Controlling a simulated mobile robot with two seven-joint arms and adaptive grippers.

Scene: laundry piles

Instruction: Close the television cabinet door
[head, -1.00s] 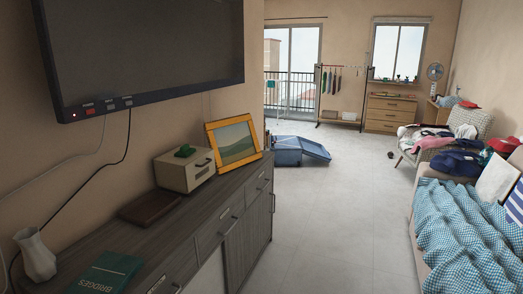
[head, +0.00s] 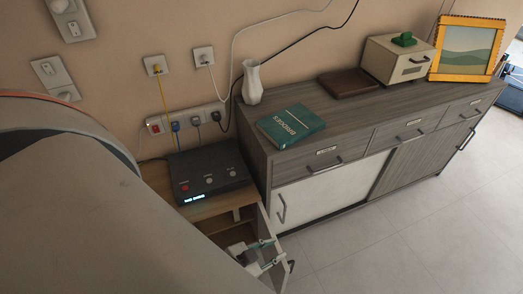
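A low wooden cabinet (head: 212,208) stands against the wall at the left end of the long grey cabinet, with a black box (head: 208,170) on top. Its front is open, and a door panel (head: 267,226) stands swung out, with a dark handle (head: 291,266) near its lower end. My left gripper (head: 277,251) is at the opening beside this door; its fingers look apart and empty. Whether it touches the door I cannot tell. My large grey arm hides the cabinet's left side. My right gripper is not in view.
The long grey cabinet (head: 290,166) has drawers and a white lower door (head: 330,193) that looks shut. A vase (head: 252,82), a green book (head: 290,126) and a picture frame (head: 467,49) stand or lie on it. Cables hang behind the black box. The floor (head: 420,230) at right is clear.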

